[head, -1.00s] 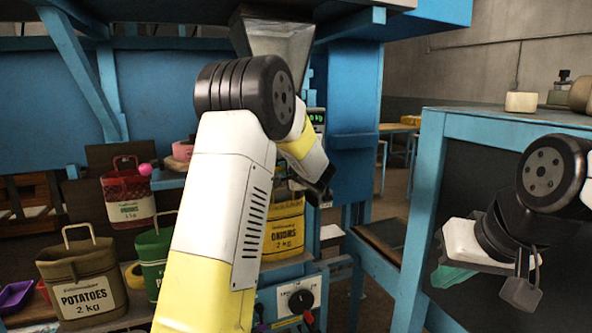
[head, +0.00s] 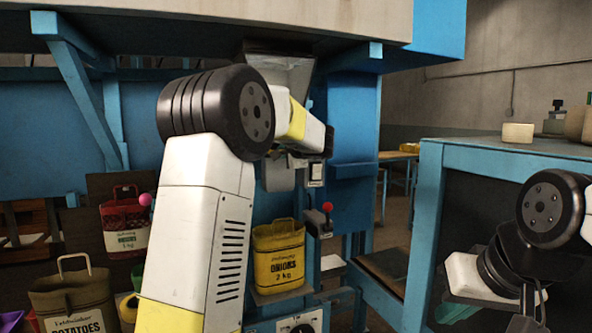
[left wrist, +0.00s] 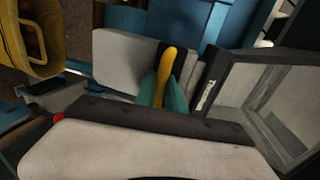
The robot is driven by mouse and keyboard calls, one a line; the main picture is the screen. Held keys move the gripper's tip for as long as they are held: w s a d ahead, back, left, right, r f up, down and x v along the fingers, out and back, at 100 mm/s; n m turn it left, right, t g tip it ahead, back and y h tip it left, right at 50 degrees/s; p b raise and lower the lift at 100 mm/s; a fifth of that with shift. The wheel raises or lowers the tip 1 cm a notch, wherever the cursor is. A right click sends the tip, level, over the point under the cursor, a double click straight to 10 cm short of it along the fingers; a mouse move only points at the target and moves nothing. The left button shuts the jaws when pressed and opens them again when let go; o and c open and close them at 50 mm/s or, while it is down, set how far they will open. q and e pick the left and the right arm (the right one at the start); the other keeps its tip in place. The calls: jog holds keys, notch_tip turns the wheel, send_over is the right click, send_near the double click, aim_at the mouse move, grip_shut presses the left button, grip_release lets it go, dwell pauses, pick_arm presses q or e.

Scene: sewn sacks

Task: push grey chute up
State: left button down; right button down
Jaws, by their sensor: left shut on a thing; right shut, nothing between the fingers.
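The grey chute (head: 285,72) hangs under the overhead bin in the head view, partly behind my left arm. A grey, framed hollow part (left wrist: 275,95), likely the chute, fills the right of the left wrist view. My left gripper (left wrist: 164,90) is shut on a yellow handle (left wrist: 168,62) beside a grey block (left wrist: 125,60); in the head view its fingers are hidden. A pale grey part (head: 278,174) shows below that wrist. My right gripper (head: 457,312) is shut and empty at the lower right, near the blue table.
A yellow onion sack (head: 280,262) sits below the chute, with a red-knobbed lever (head: 327,208) beside it. A red sack (head: 124,228) and a potato sack (head: 72,297) stand at left. The blue table (head: 432,200) stands at right.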

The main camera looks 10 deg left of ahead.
pick_arm(q)
jog(key=shift+r, duration=0.75)
jog(key=c, duration=1.4)
grip_release()
jog(key=shift+c, duration=0.2)
jog(key=shift+f, duration=0.1)
jog(key=shift+s+d, duration=0.1)
jog(key=shift+s, duration=0.05)
jog(key=v, duration=0.7)
jog(key=shift+s, duration=0.15)
jog(key=shift+d, duration=0.15)
